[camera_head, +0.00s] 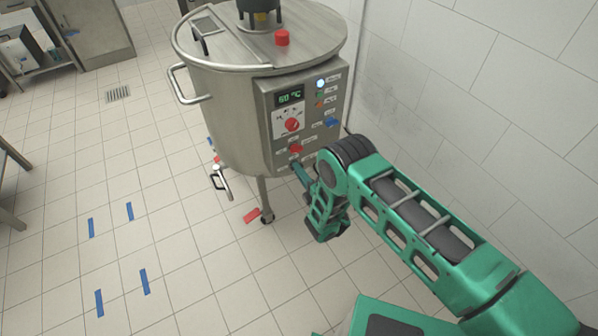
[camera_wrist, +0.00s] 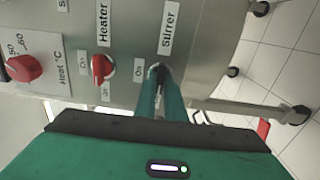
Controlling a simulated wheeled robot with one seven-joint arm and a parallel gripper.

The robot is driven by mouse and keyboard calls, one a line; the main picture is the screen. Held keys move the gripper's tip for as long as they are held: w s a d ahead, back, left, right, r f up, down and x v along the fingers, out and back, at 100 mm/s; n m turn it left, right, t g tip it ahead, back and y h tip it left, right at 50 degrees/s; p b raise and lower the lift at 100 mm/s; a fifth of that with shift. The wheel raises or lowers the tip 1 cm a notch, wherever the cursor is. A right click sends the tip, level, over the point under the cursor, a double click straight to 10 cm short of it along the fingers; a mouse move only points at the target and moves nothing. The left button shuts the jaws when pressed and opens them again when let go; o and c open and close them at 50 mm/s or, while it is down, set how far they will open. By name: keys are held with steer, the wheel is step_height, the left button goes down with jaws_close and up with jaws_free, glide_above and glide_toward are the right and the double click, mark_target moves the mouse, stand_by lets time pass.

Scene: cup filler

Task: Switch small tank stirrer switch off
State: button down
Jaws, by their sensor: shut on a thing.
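The small tank (camera_head: 235,110) is a round steel vessel on legs with a grey control panel (camera_head: 262,100) on its side. In the wrist view the label "Stirrer" (camera_wrist: 169,27) is on the panel, and the stirrer switch (camera_wrist: 157,69) is just below it, mostly hidden by my fingers. My gripper (camera_wrist: 160,76) has its green fingers close together, shut on this switch. In the head view my gripper (camera_head: 295,165) reaches the lower part of the panel. I cannot tell the switch's position, as the fingers cover it; an "On" mark is beside it.
The red heater switch (camera_wrist: 103,69) is close beside my fingers, and the red heat dial (camera_wrist: 24,68) is further left. A wall (camera_head: 490,90) is close on the right. A valve handle (camera_head: 218,180) sticks out low on the tank. The tiled floor at left is mostly clear.

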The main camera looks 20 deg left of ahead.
steer(key=shift+d+f, duration=0.1)
steer(key=c, duration=1.8)
jaws_free()
steer(key=shift+c, duration=0.2)
steer(key=v, duration=1)
steer(key=shift+d, duration=0.2)
steer(key=shift+s, duration=0.1)
